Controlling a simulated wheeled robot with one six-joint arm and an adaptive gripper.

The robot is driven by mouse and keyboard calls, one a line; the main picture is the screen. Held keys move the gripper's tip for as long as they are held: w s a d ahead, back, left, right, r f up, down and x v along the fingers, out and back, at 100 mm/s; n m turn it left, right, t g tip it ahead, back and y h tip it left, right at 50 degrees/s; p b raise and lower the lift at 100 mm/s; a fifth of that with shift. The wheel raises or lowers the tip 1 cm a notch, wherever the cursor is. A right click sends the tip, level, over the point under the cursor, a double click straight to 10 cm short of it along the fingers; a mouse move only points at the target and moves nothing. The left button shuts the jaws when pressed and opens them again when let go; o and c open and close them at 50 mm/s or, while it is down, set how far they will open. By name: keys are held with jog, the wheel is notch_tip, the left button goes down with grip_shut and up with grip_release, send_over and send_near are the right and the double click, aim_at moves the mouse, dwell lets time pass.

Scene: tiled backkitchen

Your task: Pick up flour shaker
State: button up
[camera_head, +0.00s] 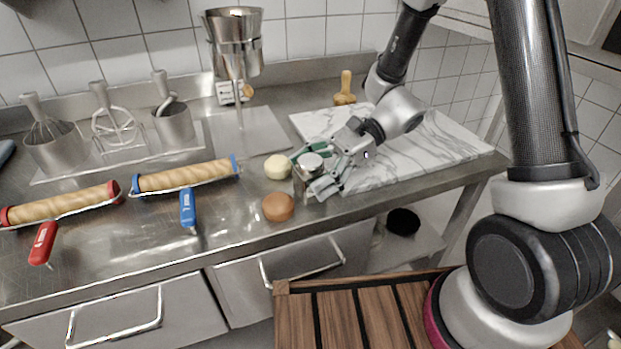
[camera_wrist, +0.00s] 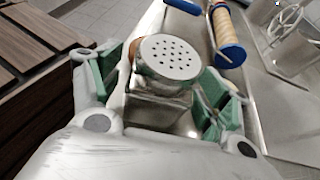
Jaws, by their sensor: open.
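The flour shaker (camera_head: 308,172) is a small metal can with a domed, perforated lid. It stands upright on the steel counter, at the left edge of the marble slab. In the wrist view the shaker (camera_wrist: 170,62) shows its holed lid and steel body between the two green-padded fingers. My gripper (camera_head: 318,172) is open, with one finger on each side of the shaker. In the wrist view the gripper (camera_wrist: 165,90) shows gaps between pads and can, though contact low down is hidden.
A pale ball (camera_head: 278,167) and a brown egg-like ball (camera_head: 278,207) sit close left of the shaker. The marble slab (camera_head: 440,150) lies right. A metal dispenser (camera_head: 235,50) stands behind.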

jog(key=shift+s+a, duration=0.1)
jog(key=shift+a, duration=0.05)
jog(key=c, duration=1.2)
